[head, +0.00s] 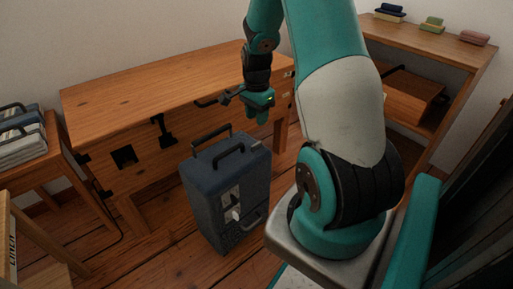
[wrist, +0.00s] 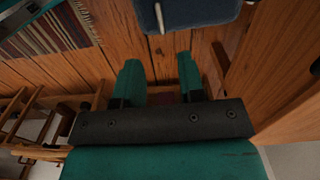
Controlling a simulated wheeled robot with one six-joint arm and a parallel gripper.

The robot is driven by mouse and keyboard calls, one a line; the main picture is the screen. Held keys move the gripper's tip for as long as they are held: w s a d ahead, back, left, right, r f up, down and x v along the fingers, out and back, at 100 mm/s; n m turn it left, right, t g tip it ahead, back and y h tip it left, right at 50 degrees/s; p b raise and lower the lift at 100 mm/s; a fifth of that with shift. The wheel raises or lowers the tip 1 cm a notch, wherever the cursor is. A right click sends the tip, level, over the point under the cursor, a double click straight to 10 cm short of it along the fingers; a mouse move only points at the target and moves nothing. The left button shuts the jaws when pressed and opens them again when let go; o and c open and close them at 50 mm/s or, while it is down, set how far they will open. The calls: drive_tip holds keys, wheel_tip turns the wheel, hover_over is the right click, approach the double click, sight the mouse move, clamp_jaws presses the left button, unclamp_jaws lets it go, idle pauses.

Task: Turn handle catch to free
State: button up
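A dark blue case (head: 225,190) stands upright on the floor in front of a wooden bench. It has two black handles at its top and a pale metal plate with a small knob or lever (head: 234,214) on its front. A small grey tab (head: 257,143) sits at its top edge. I cannot tell which part is the handle catch or how it is turned. My gripper (head: 257,117) points down, above and behind the case's right side, apart from it. In the wrist view its two fingers (wrist: 160,82) are spread with nothing between them; the case's edge (wrist: 200,14) shows at the top.
The wooden bench (head: 165,80) carries black fittings and a dark lever (head: 212,101) on its front. A side table with striped folded cloths (head: 22,140) is at left. A shelf (head: 440,45) with small stacked items stands at right. Floor left of the case is clear.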

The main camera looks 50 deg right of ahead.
sight(257, 143)
wheel_tip(257, 143, down, 11)
drive_tip(key=b, duration=0.3)
clamp_jaws()
